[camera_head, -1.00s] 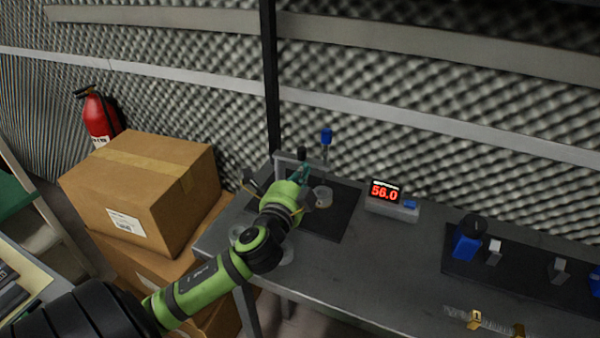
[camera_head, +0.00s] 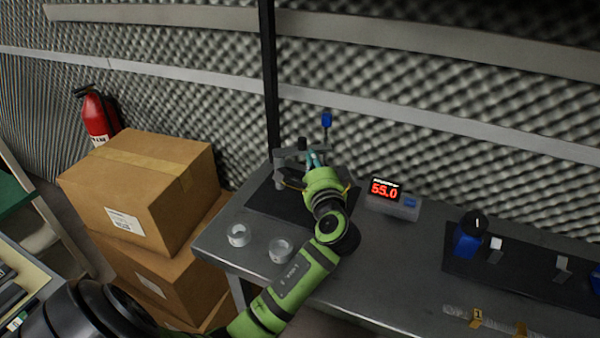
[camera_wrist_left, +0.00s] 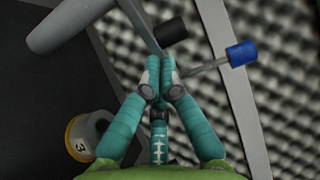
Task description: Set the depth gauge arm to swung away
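The depth gauge (camera_head: 282,156) is a grey post and arm at the back left of the bench, with a black knob (camera_head: 302,143) and a blue-tipped rod (camera_head: 327,120). In the left wrist view the black knob (camera_wrist_left: 171,29) and blue tip (camera_wrist_left: 241,53) lie just beyond my fingers. My left gripper (camera_head: 313,156) is at the gauge arm. Its teal fingertips (camera_wrist_left: 158,75) are together, close against the arm and rod; I see nothing clearly gripped between them. My wrist hides part of the gauge. My right gripper is out of view.
A red display (camera_head: 385,190) reads 55.0. A ring marked 3 (camera_wrist_left: 87,136) stands below my fingers. A blue device (camera_head: 467,240) is at right. Cardboard boxes (camera_head: 140,195) stand left of the bench.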

